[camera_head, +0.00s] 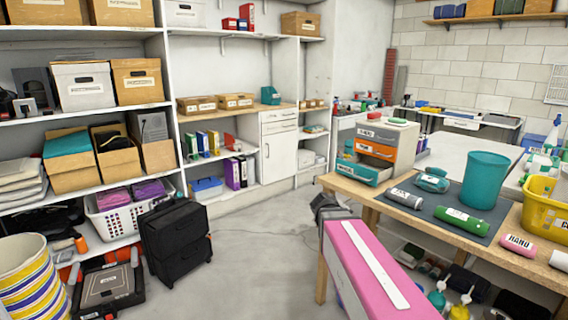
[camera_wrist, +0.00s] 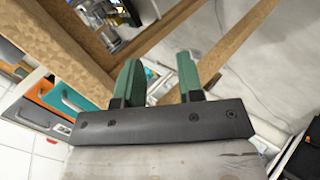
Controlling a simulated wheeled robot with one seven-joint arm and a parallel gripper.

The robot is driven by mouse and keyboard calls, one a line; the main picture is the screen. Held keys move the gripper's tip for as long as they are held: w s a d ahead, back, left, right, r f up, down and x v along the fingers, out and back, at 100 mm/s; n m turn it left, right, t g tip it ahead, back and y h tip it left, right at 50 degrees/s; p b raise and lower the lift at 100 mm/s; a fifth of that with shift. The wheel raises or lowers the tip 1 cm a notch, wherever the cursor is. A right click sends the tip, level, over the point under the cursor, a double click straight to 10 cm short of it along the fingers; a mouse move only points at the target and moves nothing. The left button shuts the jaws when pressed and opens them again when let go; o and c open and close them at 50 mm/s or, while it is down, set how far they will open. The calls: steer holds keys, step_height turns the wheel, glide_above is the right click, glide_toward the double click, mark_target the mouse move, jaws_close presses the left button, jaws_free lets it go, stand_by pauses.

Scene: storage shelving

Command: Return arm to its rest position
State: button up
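My gripper (camera_wrist: 159,78) shows in the wrist view with its two green fingers apart and nothing between them. Beyond the fingers are wooden table legs and beams and the grey floor. In the head view, my pink arm (camera_head: 365,270) with a white stripe reaches forward beside the left edge of the wooden table (camera_head: 352,188). A dark part at its far end (camera_head: 328,206) is partly hidden by the arm, and the fingers cannot be made out there.
On the table are a drawer unit (camera_head: 378,150), a dark mat (camera_head: 425,208), a teal cup (camera_head: 484,180), a green bottle (camera_head: 460,221) and a yellow basket (camera_head: 541,207). The floor (camera_head: 255,255) between is mostly clear.

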steer(key=s+a+f+m+g+y, duration=0.2)
steer(key=s+a+f+y, duration=0.1)
steer(key=s+f, duration=0.3)
steer(key=s+a+f+m+g+y, duration=0.2)
steer(key=s+a+f+g+y, duration=0.1)
steer(key=s+f, duration=0.4)
step_height(320, 180, down, 2)
steer(key=shift+s+a+f+y, duration=0.1)
steer(key=shift+s+a+y, duration=0.35)
steer(key=shift+y, duration=0.75)
